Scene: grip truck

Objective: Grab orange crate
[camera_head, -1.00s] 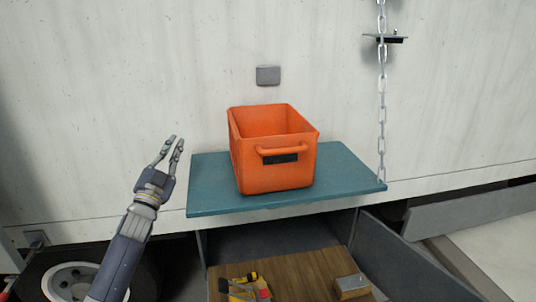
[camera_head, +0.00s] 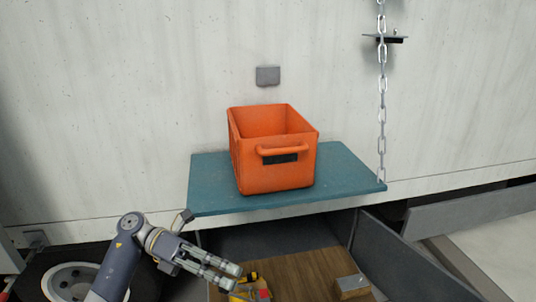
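The orange crate (camera_head: 277,178) stands upright on a blue-green shelf (camera_head: 340,180) against the pale truck wall. Its open top faces up, it looks empty as far as I can see, and a handle (camera_head: 282,150) with a dark slot is on its front side. My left gripper (camera_head: 236,276) is below and left of the crate, under the level of the shelf's front edge, pointing right. Its fingers look parted with nothing between them, and it does not touch the crate. My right gripper is not in view.
A chain (camera_head: 382,100) hangs at the shelf's right corner. Below is a wooden surface (camera_head: 300,268) with yellow and red tools (camera_head: 250,291) close to my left fingertips and a small metal-topped block (camera_head: 352,287). A wheel (camera_head: 72,281) is at lower left.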

